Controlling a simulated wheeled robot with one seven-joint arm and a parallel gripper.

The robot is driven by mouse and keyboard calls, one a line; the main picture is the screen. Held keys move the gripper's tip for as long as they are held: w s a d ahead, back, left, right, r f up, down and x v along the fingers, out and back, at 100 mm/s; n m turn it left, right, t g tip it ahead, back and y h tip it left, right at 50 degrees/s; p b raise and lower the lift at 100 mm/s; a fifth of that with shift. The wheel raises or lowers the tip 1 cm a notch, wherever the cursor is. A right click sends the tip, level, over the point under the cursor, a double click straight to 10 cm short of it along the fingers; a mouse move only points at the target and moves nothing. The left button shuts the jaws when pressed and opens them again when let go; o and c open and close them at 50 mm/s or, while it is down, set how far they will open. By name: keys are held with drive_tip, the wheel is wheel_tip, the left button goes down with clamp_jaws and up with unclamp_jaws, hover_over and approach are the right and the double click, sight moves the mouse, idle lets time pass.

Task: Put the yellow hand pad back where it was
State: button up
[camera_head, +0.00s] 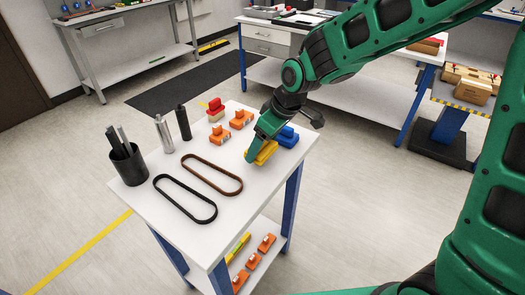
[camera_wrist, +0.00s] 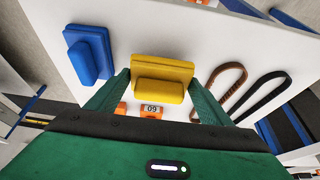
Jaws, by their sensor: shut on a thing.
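The yellow hand pad (camera_head: 262,152) is at the right part of the white table top, under my gripper (camera_head: 254,152). In the wrist view the yellow pad (camera_wrist: 160,78) lies between the two green fingers of my gripper (camera_wrist: 160,88), which is shut on it. The fingers hide part of the pad in the head view. I cannot tell whether the pad touches the table. A blue pad (camera_head: 287,137) stands just beyond it on the table; the blue pad also shows at the left in the wrist view (camera_wrist: 88,52).
On the white table (camera_head: 165,200) are two orange blocks (camera_head: 237,119), a red-topped piece (camera_head: 215,106), a brown belt (camera_head: 212,175), a black belt (camera_head: 185,200), a black cup with rods (camera_head: 129,165), a silver cylinder (camera_head: 164,134) and a black cylinder (camera_head: 183,122). The table's near right corner is clear.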

drive_tip(key=shift+f, duration=1.35)
drive_tip(key=shift+f, duration=0.1)
drive_tip(key=o, duration=1.1)
drive_tip(key=v, duration=1.2)
drive_tip(key=shift+d, duration=0.15)
